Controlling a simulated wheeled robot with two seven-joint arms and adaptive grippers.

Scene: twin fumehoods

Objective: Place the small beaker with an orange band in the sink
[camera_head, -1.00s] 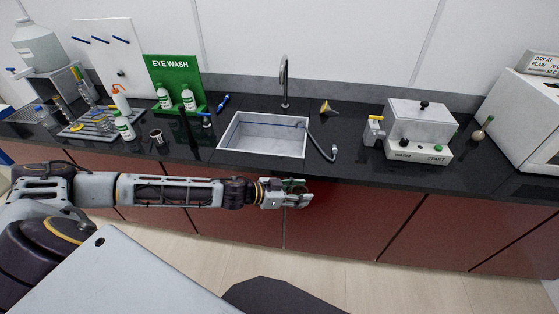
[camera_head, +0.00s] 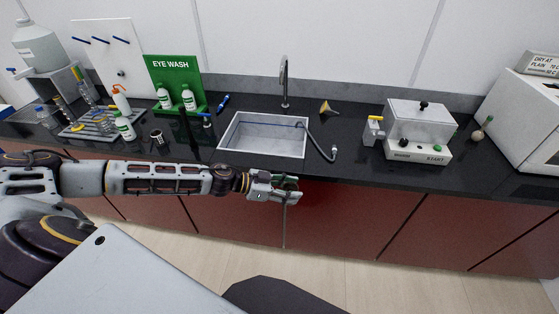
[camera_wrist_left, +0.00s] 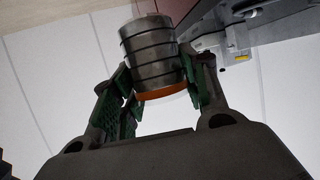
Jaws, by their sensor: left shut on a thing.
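The small beaker (camera_wrist_left: 153,48) is a grey metallic cylinder with dark rings and an orange band (camera_wrist_left: 163,93) at the end nearer the palm in the left wrist view. My left gripper (camera_wrist_left: 160,74) is shut on it, with a green-padded finger on each side. I cannot make out the beaker there. The sink is a light, rectangular, empty-looking basin set in the black counter. My right gripper is not in view.
A tall faucet (camera_head: 285,82) stands behind the sink, and a hose (camera_head: 325,148) lies at its right. A metal cup (camera_head: 157,137), bottles and a green eye wash stand (camera_head: 174,82) are left. A white device (camera_head: 420,130) is right. Counter just right of the hose is clear.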

